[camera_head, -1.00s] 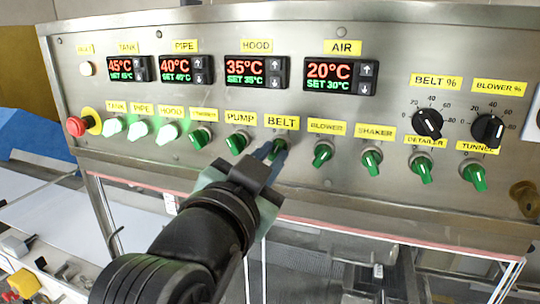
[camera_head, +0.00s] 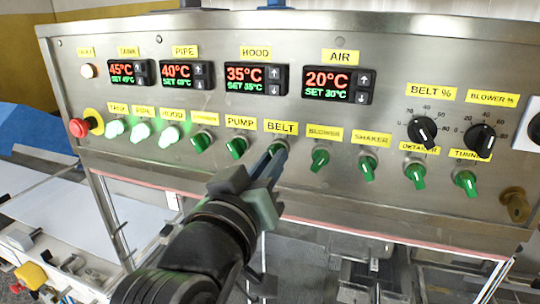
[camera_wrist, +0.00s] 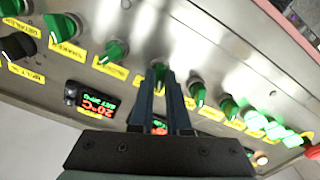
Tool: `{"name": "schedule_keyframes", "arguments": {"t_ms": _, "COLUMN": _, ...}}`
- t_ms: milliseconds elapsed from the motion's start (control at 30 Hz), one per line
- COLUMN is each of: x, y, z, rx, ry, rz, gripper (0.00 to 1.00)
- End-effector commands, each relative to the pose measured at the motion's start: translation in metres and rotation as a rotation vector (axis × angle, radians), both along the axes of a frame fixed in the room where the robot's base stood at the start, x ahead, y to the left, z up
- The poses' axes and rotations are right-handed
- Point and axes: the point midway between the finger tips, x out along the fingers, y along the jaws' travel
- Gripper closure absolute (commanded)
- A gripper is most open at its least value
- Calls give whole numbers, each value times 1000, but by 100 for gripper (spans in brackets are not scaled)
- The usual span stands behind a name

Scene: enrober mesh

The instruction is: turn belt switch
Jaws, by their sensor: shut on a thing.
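The belt switch (camera_head: 279,146) is a green knob under the yellow BELT label (camera_head: 281,127) on the steel panel. My gripper (camera_head: 272,158) reaches up to it from below, its dark fingers covering most of the knob. In the wrist view, the green belt knob (camera_wrist: 158,72) shows at the tips of my gripper's fingers (camera_wrist: 163,82), which are shut on it. The knob shows no glow. Its exact angle is partly hidden by the fingers.
The pump knob (camera_head: 237,147) is close on the left and the blower knob (camera_head: 320,159) on the right. The tank, pipe and hood knobs (camera_head: 168,135) glow. A red emergency button (camera_head: 78,127) sits far left. Temperature displays (camera_head: 338,84) are above.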

Motion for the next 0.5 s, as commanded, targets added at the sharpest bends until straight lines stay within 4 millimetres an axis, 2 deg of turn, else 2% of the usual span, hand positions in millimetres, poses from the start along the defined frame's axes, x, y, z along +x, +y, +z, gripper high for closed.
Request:
{"name": "schedule_keyframes", "arguments": {"t_ms": 200, "x": 0, "y": 0, "z": 1, "rx": -92, "ry": 29, "rz": 0, "gripper": 100}}
{"name": "schedule_keyframes", "arguments": {"t_ms": 500, "x": 0, "y": 0, "z": 1, "rx": -139, "ry": 43, "rz": 0, "gripper": 100}}
